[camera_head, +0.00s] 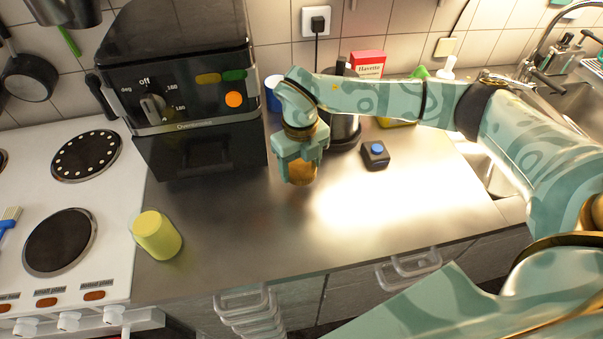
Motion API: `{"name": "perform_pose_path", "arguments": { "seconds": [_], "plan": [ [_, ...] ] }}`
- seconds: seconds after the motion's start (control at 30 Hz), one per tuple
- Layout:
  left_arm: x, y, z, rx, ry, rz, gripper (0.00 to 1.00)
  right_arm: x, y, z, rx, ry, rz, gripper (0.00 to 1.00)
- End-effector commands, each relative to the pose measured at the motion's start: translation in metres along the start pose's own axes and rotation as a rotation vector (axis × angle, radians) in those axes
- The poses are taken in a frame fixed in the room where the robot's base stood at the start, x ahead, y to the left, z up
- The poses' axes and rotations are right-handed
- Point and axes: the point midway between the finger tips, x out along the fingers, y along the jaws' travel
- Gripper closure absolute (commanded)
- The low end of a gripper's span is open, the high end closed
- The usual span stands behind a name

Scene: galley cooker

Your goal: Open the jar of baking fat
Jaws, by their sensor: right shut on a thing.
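My right gripper (301,158) reaches down over the middle of the worktop. It is shut on a small amber-brown jar (303,173), which shows below and between the fingers. The jar's top is hidden by the gripper, so I cannot tell whether its lid is on. I also cannot tell whether it touches the worktop. My left gripper is not in view.
A yellow cylinder (157,236) stands on the worktop (235,235) beside the cooker (112,205). A black appliance (190,100) stands behind it. A dark box with a blue button (375,154) lies right of my gripper. The front middle worktop is clear.

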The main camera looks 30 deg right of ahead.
Motion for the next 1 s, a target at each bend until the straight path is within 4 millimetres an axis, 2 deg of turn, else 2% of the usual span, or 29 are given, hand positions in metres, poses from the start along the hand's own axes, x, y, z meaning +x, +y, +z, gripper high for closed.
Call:
{"name": "perform_pose_path", "arguments": {
  "seconds": [0.17, 0.3, 0.4, 0.8, 0.83, 0.87, 0.9, 1.0],
  "plan": [
    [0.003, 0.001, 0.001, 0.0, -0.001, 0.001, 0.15, 0.011, -0.006, 0.005, 0.002, 0.001, 0.0, 0.64],
    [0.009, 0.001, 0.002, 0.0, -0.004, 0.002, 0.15, 0.035, -0.008, 0.006, 0.0, 0.005, 0.001, 0.64],
    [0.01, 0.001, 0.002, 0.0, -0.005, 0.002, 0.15, 0.045, -0.008, 0.007, -0.001, 0.002, 0.001, 0.64],
    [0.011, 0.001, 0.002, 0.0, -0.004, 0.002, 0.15, 0.049, -0.008, 0.007, 0.0, 0.001, -0.001, 0.64],
    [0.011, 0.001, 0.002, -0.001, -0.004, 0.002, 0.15, 0.049, -0.008, 0.007, 0.0, 0.001, -0.001, 0.31],
    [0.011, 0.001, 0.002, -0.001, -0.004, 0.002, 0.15, 0.049, -0.008, 0.007, 0.0, 0.001, -0.001, 0.23],
    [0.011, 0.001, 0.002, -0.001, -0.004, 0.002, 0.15, 0.049, -0.008, 0.007, 0.0, 0.002, 0.0, 0.15],
    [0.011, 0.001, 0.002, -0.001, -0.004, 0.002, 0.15, 0.05, -0.007, 0.006, -0.002, 0.003, 0.001, 0.15]
  ]
}}
